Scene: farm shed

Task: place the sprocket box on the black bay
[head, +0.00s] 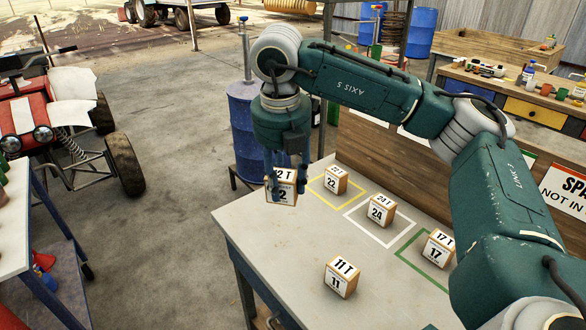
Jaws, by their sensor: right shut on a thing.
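My right gripper (277,182) is shut on a tan sprocket box (287,194) with a white label ending in "2 T"; the fingers cover its first digit. It is at the table's far left corner, and I cannot tell whether it touches the tabletop. On the grey table (280,242), box 22 T (335,179) stands in a yellow outline, box 24 T (381,211) in a white outline and box 17 T (438,248) in a green outline. Box 11 T (341,277) stands on bare tabletop. I see no black bay outline. My left gripper is out of view.
A wooden panel (380,160) borders the table's far side. A blue barrel (246,125) stands behind the held box. My right arm spans the upper right and hides part of the table's right end. Bare tabletop lies around box 11 T.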

